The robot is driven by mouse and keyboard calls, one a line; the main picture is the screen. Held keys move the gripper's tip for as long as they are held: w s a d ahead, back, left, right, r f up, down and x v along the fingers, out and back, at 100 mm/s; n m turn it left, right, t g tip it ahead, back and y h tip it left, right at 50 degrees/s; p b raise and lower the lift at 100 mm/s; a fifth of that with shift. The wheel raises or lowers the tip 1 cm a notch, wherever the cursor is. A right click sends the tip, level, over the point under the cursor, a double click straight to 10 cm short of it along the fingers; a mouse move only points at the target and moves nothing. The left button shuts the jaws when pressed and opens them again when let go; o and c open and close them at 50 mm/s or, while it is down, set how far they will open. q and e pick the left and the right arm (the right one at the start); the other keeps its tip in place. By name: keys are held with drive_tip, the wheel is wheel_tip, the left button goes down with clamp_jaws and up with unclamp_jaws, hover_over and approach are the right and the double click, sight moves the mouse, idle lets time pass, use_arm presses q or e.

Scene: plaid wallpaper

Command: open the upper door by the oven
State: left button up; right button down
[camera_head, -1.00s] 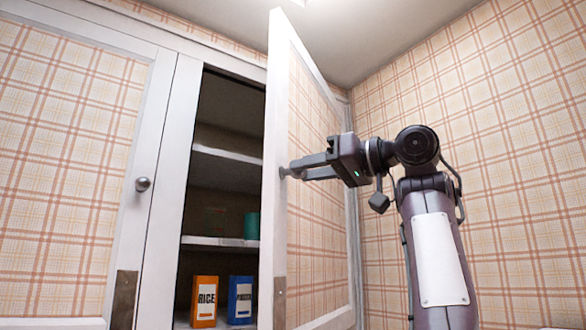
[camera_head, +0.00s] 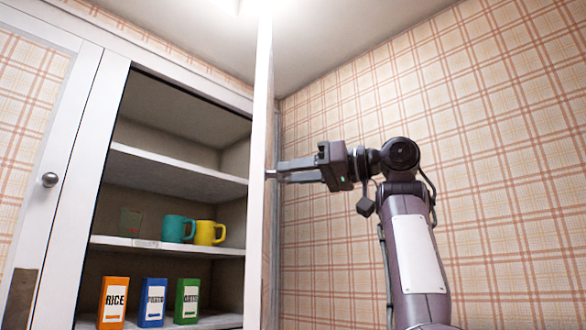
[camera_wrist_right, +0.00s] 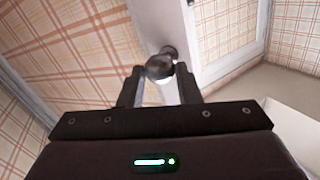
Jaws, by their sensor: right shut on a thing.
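The upper door (camera_head: 262,190) stands swung outward and is seen nearly edge-on in the head view. Its cupboard shows open to the left of it. My right gripper (camera_head: 272,175) reaches the door from the right and is shut on the door's knob. In the right wrist view the round dark knob (camera_wrist_right: 160,66) sits between the two fingers of my right gripper (camera_wrist_right: 160,85), in front of the white door frame (camera_wrist_right: 205,45). The left gripper is not in view.
Inside the cupboard are a teal mug (camera_head: 178,229), a yellow mug (camera_head: 209,233), and rice (camera_head: 113,303), blue (camera_head: 153,303) and green (camera_head: 187,301) boxes. A closed door with a knob (camera_head: 49,180) is at the left. A plaid wall (camera_head: 480,140) stands at the right.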

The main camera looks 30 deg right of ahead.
drive_tip(key=shift+d+r, duration=0.15)
drive_tip(key=shift+r, duration=0.05)
drive_tip(key=c, duration=1.3)
unclamp_jaws()
drive_tip(key=shift+w+f, duration=0.1)
drive_tip(key=shift+w, duration=0.1)
drive_tip(key=shift+o, duration=1.2)
drive_tip(key=shift+w+d+f, duration=0.2)
drive_tip(key=shift+w+f, duration=0.05)
drive_tip(key=shift+w, duration=0.3)
drive_tip(key=shift+s+a, duration=0.15)
drive_tip(key=shift+a, duration=0.1)
